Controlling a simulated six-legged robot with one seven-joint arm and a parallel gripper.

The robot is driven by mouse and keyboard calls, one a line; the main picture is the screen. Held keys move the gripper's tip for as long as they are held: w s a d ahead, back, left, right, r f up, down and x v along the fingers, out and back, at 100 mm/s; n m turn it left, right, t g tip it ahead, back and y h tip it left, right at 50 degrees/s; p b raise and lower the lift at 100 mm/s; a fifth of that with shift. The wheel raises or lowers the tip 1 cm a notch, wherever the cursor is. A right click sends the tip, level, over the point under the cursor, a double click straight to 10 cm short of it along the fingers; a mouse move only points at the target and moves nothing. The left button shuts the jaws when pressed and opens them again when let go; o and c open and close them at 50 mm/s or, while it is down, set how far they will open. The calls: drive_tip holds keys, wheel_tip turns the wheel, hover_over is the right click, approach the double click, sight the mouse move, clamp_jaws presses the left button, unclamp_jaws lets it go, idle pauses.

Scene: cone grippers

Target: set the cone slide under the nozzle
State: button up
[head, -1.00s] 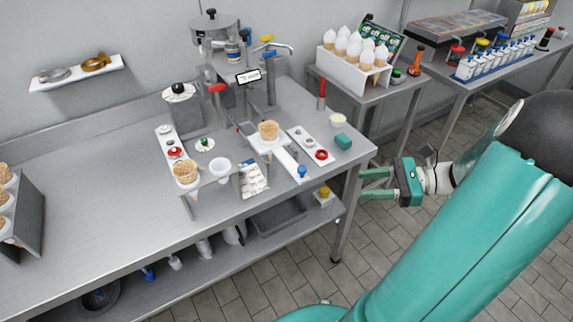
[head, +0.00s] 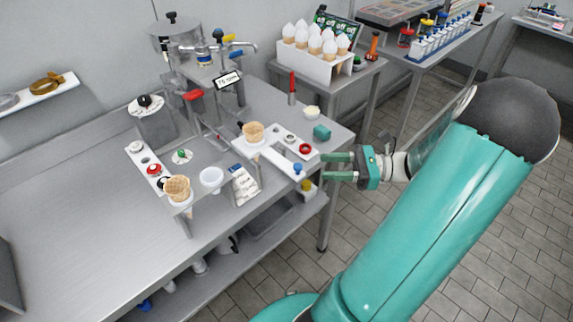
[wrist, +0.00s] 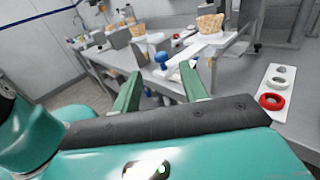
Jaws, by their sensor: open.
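The cone slide (head: 277,158) is a white plate sticking out past the front of the machine on the steel table. It carries a waffle cone (head: 253,131) and has a blue knob (head: 298,168) at its near end. My gripper (head: 326,167) is open and empty, just right of the knob, with its fingers pointing at it. In the wrist view the knob (wrist: 162,61) shows beyond the fingertips, between the two green fingers, apart from them. The slide (wrist: 196,48) and cone (wrist: 209,24) are behind it. The nozzle cannot be picked out clearly among the machine's (head: 215,75) parts.
A teal block (head: 321,132) and small white bowl (head: 312,113) are near the table's right end. Another cone (head: 177,187) stands in a holder on the left. Floor is clear under my arm.

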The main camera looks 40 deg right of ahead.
sight(290, 173)
drive_tip(key=x, duration=1)
drive_tip(key=shift+w, duration=0.15)
drive_tip(key=shift+c, duration=0.2)
drive_tip(key=shift+w, duration=0.1)
clamp_jaws()
